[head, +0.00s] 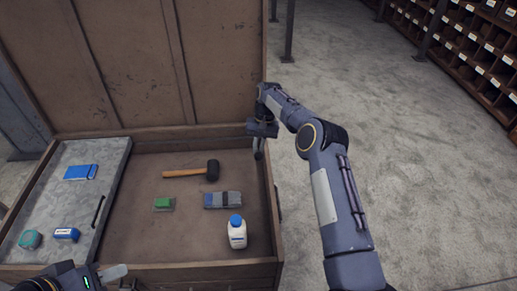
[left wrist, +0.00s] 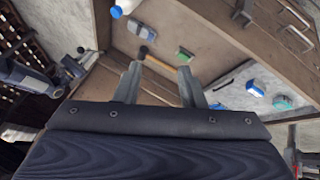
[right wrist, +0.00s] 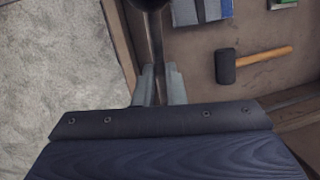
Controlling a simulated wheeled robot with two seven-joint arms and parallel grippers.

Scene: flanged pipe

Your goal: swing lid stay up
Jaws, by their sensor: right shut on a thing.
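The raised brown lid (head: 110,60) stands open behind the wooden chest (head: 180,271). The lid stay, a dark narrow bar (right wrist: 156,45), runs along the chest's right side wall in the right wrist view. My right gripper (head: 259,143) is at that wall's back corner, near the lid's lower right corner. In the right wrist view its fingers (right wrist: 156,85) are shut on the stay; the fingers hide part of the bar. My left gripper (head: 122,279) is at the chest's front left edge. Its fingers (left wrist: 160,82) are apart and empty in the left wrist view.
Inside the chest lie a mallet (head: 190,173), a green-topped block (head: 163,204), a blue-grey block (head: 222,200) and a white bottle (head: 237,234). A grey tray (head: 50,205) at left holds blue and teal items. Open floor (head: 420,140) lies to the right.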

